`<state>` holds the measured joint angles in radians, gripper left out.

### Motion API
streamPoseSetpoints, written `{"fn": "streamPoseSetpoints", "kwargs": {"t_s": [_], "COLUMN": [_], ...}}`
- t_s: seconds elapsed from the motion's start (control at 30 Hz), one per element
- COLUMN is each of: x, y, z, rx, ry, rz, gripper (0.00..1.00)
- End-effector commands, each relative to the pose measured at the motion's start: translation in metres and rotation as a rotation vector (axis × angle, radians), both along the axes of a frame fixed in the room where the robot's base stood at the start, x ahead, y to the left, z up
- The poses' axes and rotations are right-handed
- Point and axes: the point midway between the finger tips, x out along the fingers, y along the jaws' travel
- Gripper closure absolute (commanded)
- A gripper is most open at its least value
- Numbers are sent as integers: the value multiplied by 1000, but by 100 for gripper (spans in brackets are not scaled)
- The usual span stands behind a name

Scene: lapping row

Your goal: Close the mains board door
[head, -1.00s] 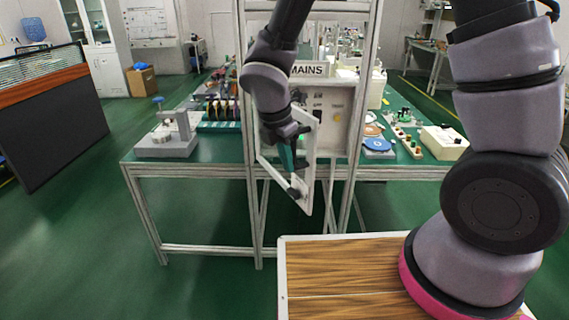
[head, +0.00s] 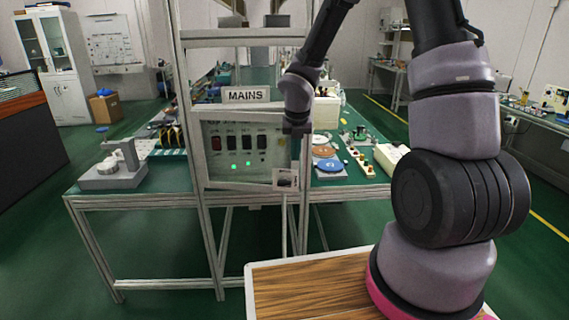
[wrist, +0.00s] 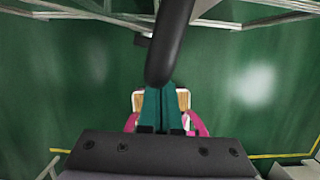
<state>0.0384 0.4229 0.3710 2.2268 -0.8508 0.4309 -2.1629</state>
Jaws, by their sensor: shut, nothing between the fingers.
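The mains board (head: 235,143), under a MAINS sign, shows a row of dark switches and two green lights. Its pale-framed door (head: 238,187) lies across the front of the board, nearly flat to it; I cannot tell whether a gap remains. A small plate with a dark handle (head: 286,180) shows at the door's lower right corner. My gripper (head: 297,128) is at the board's right edge, its fingers hidden in the head view. In the wrist view its teal fingers (wrist: 160,108) are together and empty. A dark rounded bar crosses close above them; I cannot tell what it is.
The metal rack post (head: 203,215) stands left of the board. The green bench (head: 345,190) carries a grey stand (head: 113,174), discs and a white box (head: 391,157). My wood-topped base is in front. Green floor (head: 60,260) is clear at left.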

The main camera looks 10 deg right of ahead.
Motion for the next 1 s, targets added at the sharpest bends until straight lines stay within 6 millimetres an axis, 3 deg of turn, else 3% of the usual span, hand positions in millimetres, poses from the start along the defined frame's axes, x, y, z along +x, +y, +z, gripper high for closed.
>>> {"fn": "streamPoseSetpoints", "kwargs": {"t_s": [0.2, 0.4, 1.0], "x": [39, 63, 77], "y": [-17, -25, -29], "z": [0, 0, 1], "rx": [1, 0, 0], "ry": [0, 0, -5], "rz": [-4, -3, -2], "gripper": [100, 100, 100]}}
